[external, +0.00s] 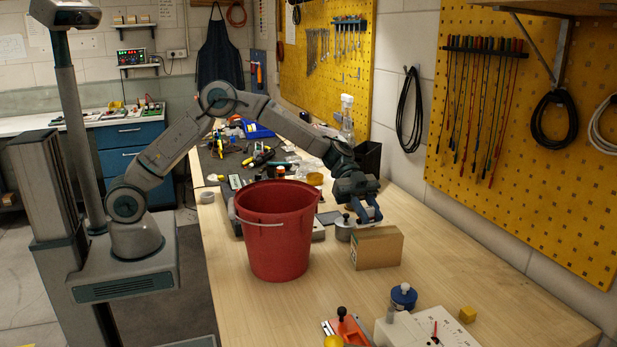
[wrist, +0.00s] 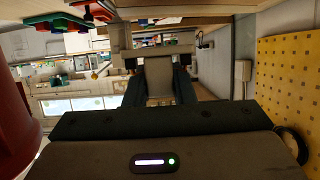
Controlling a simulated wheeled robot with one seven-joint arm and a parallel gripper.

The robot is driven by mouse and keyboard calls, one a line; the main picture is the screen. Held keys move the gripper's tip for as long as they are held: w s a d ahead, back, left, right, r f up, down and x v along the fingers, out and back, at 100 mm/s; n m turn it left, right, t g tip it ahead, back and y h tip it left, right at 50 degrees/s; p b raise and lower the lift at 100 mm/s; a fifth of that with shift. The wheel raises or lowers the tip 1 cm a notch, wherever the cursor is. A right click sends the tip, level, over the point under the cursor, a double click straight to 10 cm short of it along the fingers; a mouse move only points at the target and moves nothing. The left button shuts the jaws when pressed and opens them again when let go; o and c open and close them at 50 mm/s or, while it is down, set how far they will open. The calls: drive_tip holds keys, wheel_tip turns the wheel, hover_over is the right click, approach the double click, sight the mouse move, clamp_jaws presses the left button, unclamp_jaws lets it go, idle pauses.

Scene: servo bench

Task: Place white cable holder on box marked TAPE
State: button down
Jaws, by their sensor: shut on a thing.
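A small brown cardboard box (external: 380,250) stands on the wooden bench, right of the red bucket. Its print is too small to read as TAPE. My gripper (external: 366,216) is above and just behind the box in the external view, with its fingers pointing down. In the wrist view my gripper (wrist: 160,85) is shut on a pale grey-white piece (wrist: 158,76), which looks like the white cable holder. In the external view the held piece is mostly hidden by the fingers and cannot be made out clearly.
The red bucket (external: 277,235) stands close left of the box, below my forearm. A grey device with a black knob (external: 343,229) is behind the box. The bench right of the box is clear.

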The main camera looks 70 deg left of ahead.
wheel_tip(320, 180, down, 3)
drive_tip(key=shift+r, duration=0.1)
idle(0.4)
drive_tip(key=c, duration=1.2)
unclamp_jaws()
drive_tip(key=shift+r, duration=0.1)
drive_tip(key=b+v, duration=0.2)
drive_tip(key=v, duration=1)
